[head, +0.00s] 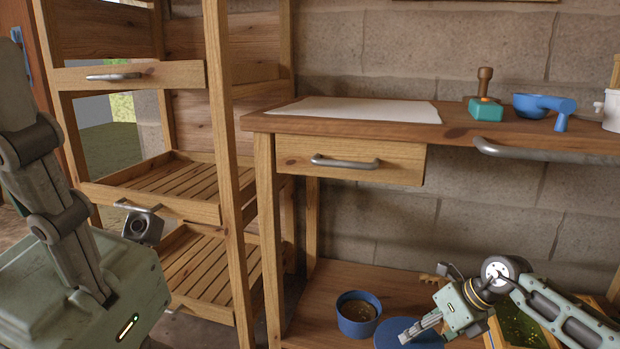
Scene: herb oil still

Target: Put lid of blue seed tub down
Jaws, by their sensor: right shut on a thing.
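The blue seed tub (358,318) stands open on the low wooden shelf, with dark brown contents showing inside. Its round blue lid (388,333) is just to the right of the tub, apart from it and roughly level. My right gripper (408,334) comes in from the right and is shut on the lid. Its fingers cover part of the lid. I cannot tell whether the lid touches the shelf. My left arm shows at the left edge, but its gripper is not in view.
The low shelf (322,296) is bare around the tub's left side. A yellowish crate (522,328) with green contents stands at the right, partly behind my right arm. Above are a bench drawer (350,160), a teal-based stamp (486,110) and a blue scoop-like tool (535,104).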

